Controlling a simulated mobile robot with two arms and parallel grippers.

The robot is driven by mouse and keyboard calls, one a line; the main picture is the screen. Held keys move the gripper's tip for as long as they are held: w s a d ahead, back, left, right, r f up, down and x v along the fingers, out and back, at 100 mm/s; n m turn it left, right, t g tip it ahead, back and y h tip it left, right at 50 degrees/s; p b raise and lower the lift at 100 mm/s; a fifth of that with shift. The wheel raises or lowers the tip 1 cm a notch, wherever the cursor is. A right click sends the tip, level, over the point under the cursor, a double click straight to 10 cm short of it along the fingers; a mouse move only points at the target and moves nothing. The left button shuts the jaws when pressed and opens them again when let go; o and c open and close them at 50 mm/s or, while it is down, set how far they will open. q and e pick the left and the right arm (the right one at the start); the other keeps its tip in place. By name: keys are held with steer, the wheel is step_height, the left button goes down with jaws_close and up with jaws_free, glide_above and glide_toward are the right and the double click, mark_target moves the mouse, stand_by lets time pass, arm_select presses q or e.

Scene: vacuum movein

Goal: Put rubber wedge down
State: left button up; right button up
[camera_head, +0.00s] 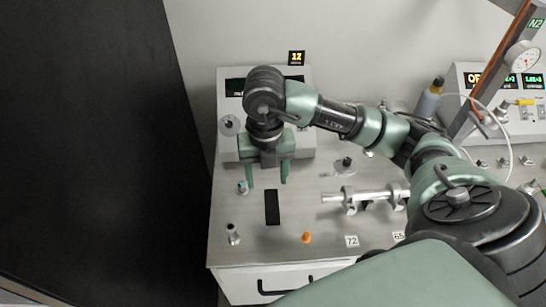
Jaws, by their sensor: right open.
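My right gripper (268,179) hangs over the left part of the bench, fingers pointing down and apart, with nothing visible between them. A flat black rectangle (272,207) lies on the bench top just in front of the fingertips. A small orange piece (306,238) stands near the front edge. I cannot tell for sure which of these, if either, is the rubber wedge. My left gripper is out of view.
The grey bench (250,250) has a small metal fitting (233,235) at front left and a metal tube assembly (365,196) on the right. A bottle (429,99) and a gauge panel (500,85) stand behind. My right arm hides part of the bench.

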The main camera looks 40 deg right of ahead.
mark_target(271, 196)
steer(key=shift+f+m, duration=0.1)
steer(key=shift+m, duration=0.3)
steer(key=shift+s+f, duration=0.1)
steer(key=shift+f, duration=0.15)
steer(key=f+p, duration=0.1)
steer(key=f, duration=0.3)
steer(key=d+f+p, duration=0.1)
steer(key=f, duration=0.1)
steer(key=shift+s+f+p, duration=0.1)
steer(key=shift+f+p, duration=0.05)
steer(key=shift+p, duration=0.2)
steer(key=shift+f, duration=0.45)
steer(key=shift+c, duration=0.4)
jaws_close()
